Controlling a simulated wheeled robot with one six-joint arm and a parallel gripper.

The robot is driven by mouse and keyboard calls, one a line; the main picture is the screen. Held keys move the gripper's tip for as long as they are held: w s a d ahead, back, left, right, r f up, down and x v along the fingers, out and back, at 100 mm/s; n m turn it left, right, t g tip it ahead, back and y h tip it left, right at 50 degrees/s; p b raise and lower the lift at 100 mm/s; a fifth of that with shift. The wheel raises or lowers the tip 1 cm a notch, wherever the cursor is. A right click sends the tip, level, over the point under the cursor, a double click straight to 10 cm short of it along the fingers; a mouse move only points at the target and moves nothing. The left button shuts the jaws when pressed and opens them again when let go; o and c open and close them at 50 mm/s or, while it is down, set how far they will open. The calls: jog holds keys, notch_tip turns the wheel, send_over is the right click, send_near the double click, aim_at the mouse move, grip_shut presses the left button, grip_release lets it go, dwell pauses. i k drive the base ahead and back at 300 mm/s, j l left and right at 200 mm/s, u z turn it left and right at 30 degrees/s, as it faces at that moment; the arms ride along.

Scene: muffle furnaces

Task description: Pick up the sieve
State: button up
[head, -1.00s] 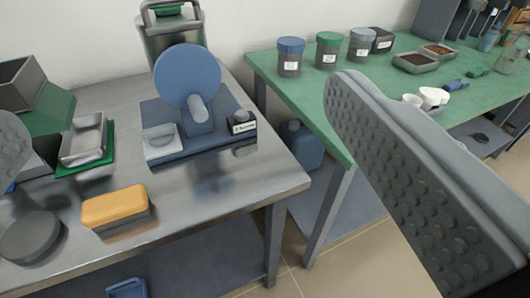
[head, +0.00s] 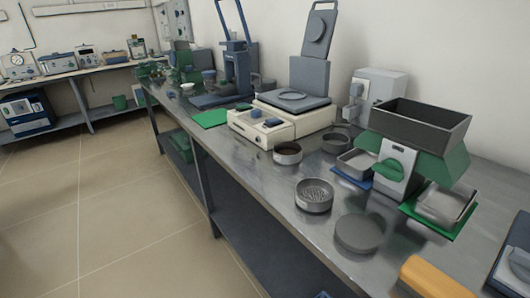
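A round, shallow metal sieve (head: 313,197) with a speckled grey mesh-like bottom stands upright on the steel bench, near its front edge. A flat dark grey disc (head: 358,234), perhaps a lid or pan, lies just to its right and nearer. A similar round pan (head: 288,154) with something brown in it stands behind the sieve to the left. Another round dark pan (head: 335,143) stands farther back. My gripper does not show in this view, so nothing is seen touching the sieve.
A sample divider (head: 425,118) with a dark hopper and metal trays stands right of the sieve. A cream press-like device (head: 282,122) with a raised lid stands behind. An orange block (head: 437,279) lies at lower right. The tiled floor (head: 85,205) at left is clear.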

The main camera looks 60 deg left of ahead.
aim_at(284, 152)
jog(key=u, duration=1.45)
